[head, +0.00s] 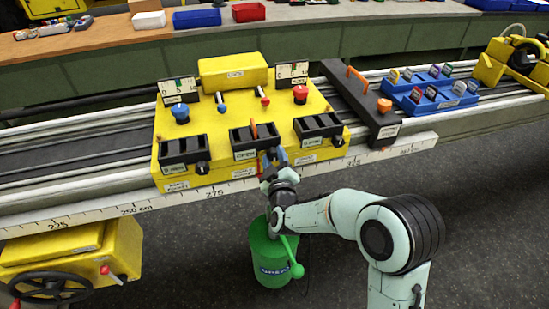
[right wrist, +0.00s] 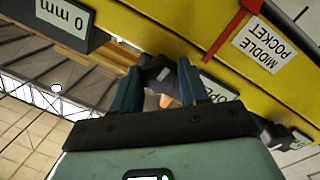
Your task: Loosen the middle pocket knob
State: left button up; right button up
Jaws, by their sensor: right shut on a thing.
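The yellow box (head: 228,112) on the rail has three black pockets along its front. The middle pocket (head: 253,137) has an orange strip standing in it. My right gripper (head: 272,163) is at the box's front below this pocket. In the right wrist view its blue fingers (right wrist: 158,92) are shut on the dark middle pocket knob (right wrist: 157,70), one finger on each side. A white mark shows on the knob. The gripper hides the knob in the head view. An upside-down "MIDDLE POCKET" label (right wrist: 262,43) is beside it. My left gripper is not in view.
Similar black knobs sit by the left pocket (head: 202,168) and right pocket (head: 337,142). A green bucket (head: 272,262) stands below my right gripper. A black clamp block with an orange handle (head: 362,105) and blue trays (head: 430,92) are to the right.

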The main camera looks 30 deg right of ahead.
dwell(0.4)
jog(key=o, duration=1.1)
jog(key=shift+c, duration=0.2)
jog(key=shift+s, duration=0.1)
jog(key=v, duration=1.3)
jog(key=shift+s, duration=0.15)
